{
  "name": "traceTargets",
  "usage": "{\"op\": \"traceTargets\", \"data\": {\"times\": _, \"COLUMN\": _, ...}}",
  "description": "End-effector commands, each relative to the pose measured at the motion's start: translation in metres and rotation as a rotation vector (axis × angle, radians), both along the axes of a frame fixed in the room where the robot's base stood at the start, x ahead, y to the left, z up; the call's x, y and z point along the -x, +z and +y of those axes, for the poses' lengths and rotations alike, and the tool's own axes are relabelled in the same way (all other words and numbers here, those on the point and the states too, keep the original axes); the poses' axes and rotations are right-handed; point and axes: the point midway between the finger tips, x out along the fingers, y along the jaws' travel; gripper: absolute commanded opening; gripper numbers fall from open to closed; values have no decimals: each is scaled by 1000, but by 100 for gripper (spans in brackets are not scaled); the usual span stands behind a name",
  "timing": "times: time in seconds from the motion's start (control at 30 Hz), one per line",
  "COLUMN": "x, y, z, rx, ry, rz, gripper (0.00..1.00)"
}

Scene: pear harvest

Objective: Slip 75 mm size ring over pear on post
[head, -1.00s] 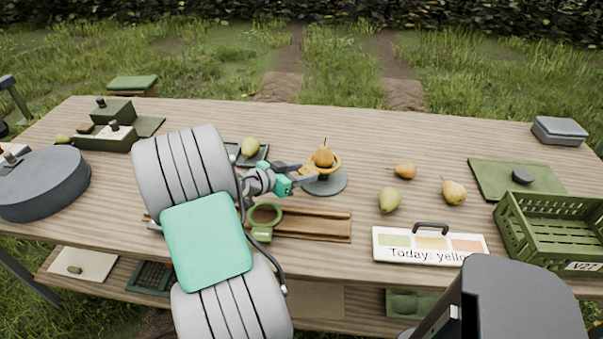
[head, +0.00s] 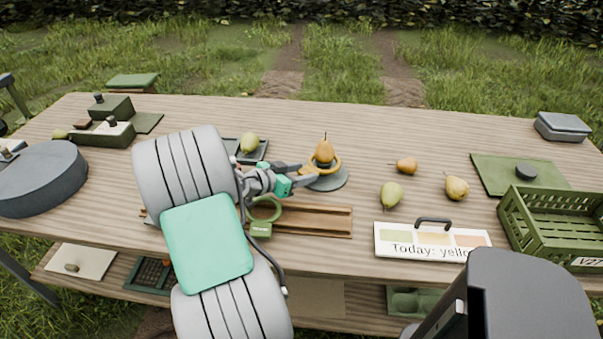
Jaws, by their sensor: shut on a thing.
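An orange-yellow pear (head: 324,151) stands upright, stem up, on a post over a round grey base (head: 328,182). A yellow size ring (head: 337,166) is around the lower part of the pear or the post just below it; I cannot tell exactly which, nor whether they touch. My gripper (head: 307,172) comes in from the left and is shut on the yellow ring at its near left side. The fingers hide part of the ring and base. The ring's size marking is not readable.
A green ring (head: 264,211) with a tag lies on the wooden rack (head: 315,219) nearer me. Loose pears (head: 391,194) lie to the right, behind a colour sign (head: 432,241). A green crate (head: 560,225) stands far right. The table behind the post is clear.

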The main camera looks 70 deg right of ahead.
Motion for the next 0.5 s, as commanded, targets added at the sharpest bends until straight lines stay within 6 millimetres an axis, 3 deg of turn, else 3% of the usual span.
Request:
{"op": "traceTargets", "data": {"times": 0.3, "x": 0, "y": 0, "z": 0, "rx": 0, "ry": 0, "rz": 0, "gripper": 73}}
{"op": "traceTargets", "data": {"times": 0.5, "x": 0, "y": 0, "z": 0, "rx": 0, "ry": 0, "rz": 0, "gripper": 74}}
